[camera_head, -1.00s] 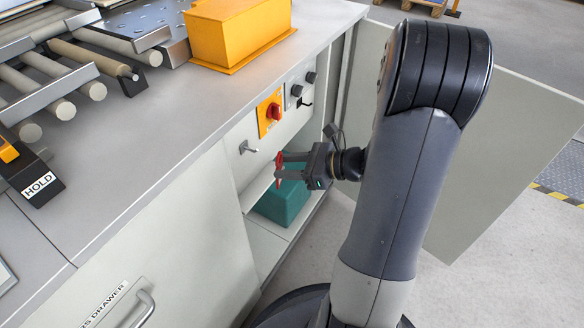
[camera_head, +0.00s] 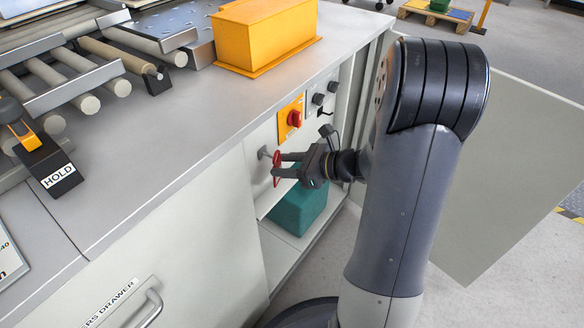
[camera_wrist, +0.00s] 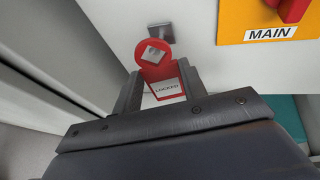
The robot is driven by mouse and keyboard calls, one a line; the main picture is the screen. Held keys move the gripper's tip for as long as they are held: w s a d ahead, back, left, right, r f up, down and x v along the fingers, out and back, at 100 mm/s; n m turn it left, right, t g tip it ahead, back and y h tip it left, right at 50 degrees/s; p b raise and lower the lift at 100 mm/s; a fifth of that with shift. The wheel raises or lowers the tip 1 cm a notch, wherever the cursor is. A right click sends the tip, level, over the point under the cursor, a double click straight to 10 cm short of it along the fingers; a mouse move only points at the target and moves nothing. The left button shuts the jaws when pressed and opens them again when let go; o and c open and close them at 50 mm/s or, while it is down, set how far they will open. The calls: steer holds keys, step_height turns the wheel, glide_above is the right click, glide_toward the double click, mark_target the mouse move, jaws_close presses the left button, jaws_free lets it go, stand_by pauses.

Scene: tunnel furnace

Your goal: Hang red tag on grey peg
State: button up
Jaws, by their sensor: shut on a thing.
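The red tag (camera_wrist: 164,86), marked LOCKED, is held between the fingers of my gripper (camera_wrist: 160,92), which is shut on its lower part. Its round holed top points toward the panel. The grey peg (camera_wrist: 161,33) sticks out of the white panel, and its grey end shows within the tag's hole. I cannot tell whether the peg passes through the hole or is only seen behind it. In the head view, the tag (camera_head: 277,168) stands upright at my fingertips (camera_head: 279,166), right by the peg (camera_head: 264,153).
An orange MAIN switch plate with a red knob (camera_head: 294,118) is right of the peg, with black knobs (camera_head: 318,99) beyond. A teal box (camera_head: 300,208) sits in the open compartment below my gripper. An open cabinet door (camera_head: 500,170) stands behind my arm.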

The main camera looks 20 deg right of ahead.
steer(key=shift+w+a, duration=0.35)
steer(key=shift+w, duration=0.05)
steer(key=shift+w+a+f+b, duration=0.4)
steer(key=shift+w+f, duration=0.15)
steer(key=shift+w, duration=0.05)
steer(key=o, duration=1)
steer(key=shift+o, duration=0.2)
steer(key=p+v, duration=0.3)
steer(key=v, duration=0.7)
steer(key=shift+s+d+r, duration=0.2)
steer(key=shift+d, duration=0.1)
